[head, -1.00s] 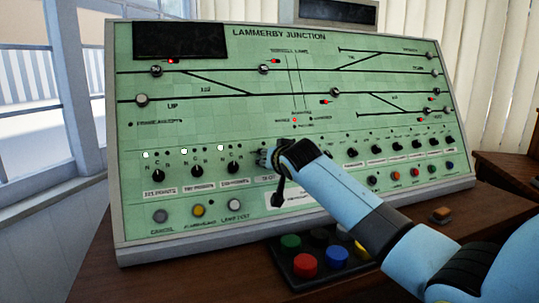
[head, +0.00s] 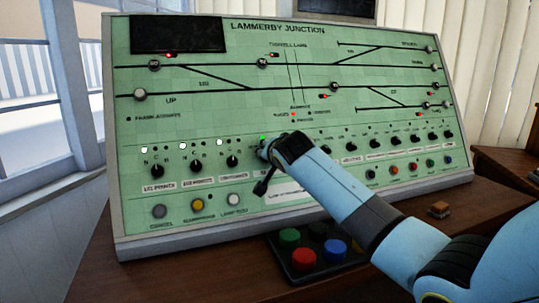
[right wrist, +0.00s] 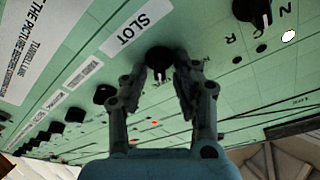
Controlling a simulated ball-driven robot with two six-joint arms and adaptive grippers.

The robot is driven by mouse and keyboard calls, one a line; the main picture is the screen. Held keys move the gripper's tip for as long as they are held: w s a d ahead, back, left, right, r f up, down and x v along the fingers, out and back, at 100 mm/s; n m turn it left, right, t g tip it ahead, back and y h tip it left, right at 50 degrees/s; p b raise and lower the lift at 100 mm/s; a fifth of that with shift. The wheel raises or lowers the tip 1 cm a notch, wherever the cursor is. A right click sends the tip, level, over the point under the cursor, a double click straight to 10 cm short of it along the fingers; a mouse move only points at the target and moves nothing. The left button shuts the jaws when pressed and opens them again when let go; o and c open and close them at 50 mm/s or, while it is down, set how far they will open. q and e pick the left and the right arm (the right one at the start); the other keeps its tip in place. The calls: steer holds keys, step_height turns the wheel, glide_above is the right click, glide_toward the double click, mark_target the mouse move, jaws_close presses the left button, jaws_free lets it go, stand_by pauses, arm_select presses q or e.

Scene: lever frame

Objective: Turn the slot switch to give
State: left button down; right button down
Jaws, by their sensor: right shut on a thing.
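The slot switch (right wrist: 159,58) is a black knob beside the white SLOT label (right wrist: 142,33) in the right wrist view. Its pale pointer mark faces away from the label, toward my palm. My right gripper (right wrist: 160,76) is shut on the knob, one finger on each side. In the head view my right gripper (head: 267,150) is at the panel and hides the knob. A small green light (head: 262,139) shows just above the gripper. The switch's position lettering is hidden. My left gripper is not in view.
The green signal panel (head: 230,110) slopes up from a brown desk. Other black knobs stand close on both sides, including one on the left (head: 232,160). A box of coloured buttons (head: 304,260) and a small brown block (head: 439,209) are in front.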

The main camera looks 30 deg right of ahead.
steer(key=shift+f, duration=0.1)
steer(key=c, duration=1.4)
jaws_free()
steer(key=shift+o, duration=0.2)
steer(key=shift+s, duration=0.1)
steer(key=v, duration=1.2)
